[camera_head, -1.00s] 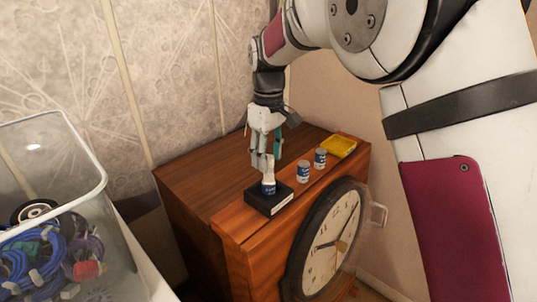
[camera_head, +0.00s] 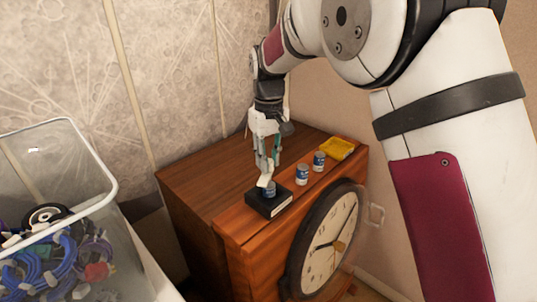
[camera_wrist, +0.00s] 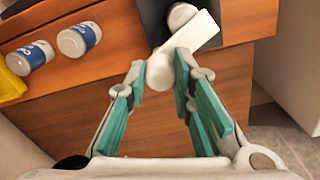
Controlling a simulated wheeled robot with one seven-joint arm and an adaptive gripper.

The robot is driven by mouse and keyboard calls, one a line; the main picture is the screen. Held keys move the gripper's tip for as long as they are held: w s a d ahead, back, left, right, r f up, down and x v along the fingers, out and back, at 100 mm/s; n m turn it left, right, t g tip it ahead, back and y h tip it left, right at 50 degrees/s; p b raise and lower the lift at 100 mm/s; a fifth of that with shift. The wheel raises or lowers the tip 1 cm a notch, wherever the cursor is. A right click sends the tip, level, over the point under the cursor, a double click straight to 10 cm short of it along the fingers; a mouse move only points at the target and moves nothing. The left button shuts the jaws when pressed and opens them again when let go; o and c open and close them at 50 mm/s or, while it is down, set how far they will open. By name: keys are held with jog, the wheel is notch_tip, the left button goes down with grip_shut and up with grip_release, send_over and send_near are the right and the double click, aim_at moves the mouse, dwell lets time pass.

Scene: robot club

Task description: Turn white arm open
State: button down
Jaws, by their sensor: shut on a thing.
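The white arm (camera_wrist: 197,36) is a flat pale bar with a rounded knob end. In the wrist view it slants up and right from between my fingertips, across the near side of a can on a black box (camera_wrist: 158,22). My gripper (camera_wrist: 158,68) is shut on its knob end, one teal-padded finger on each side. In the head view my gripper (camera_head: 266,178) points down at the black box (camera_head: 270,208), and the white arm (camera_head: 264,181) shows as a small pale piece at the fingertips. The arm's pivot cannot be made out.
The blue-and-white can (camera_head: 269,190) stands on the black box. Two similar cans (camera_head: 302,175) (camera_head: 319,161) and a yellow tray (camera_head: 338,148) are to the right on the wooden cabinet (camera_head: 205,175). A clock (camera_head: 325,240) is on its front. A clear bin (camera_head: 110,205) stands left.

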jog(key=m+p, duration=0.2)
jog(key=m, duration=0.2)
jog(key=shift+r+m, duration=0.1)
jog(key=shift+m, duration=0.2)
jog(key=m+p, duration=0.2)
jog(key=m, duration=0.1)
jog(key=shift+m, duration=0.3)
jog(key=m+p, duration=0.1)
jog(key=m, duration=0.3)
jog(key=shift+p, duration=0.3)
jog(key=shift+m+p, duration=0.5)
jog(key=shift+m, duration=1.7)
jog(key=c, duration=1.4)
grip_release()
jog(key=shift+o, duration=0.2)
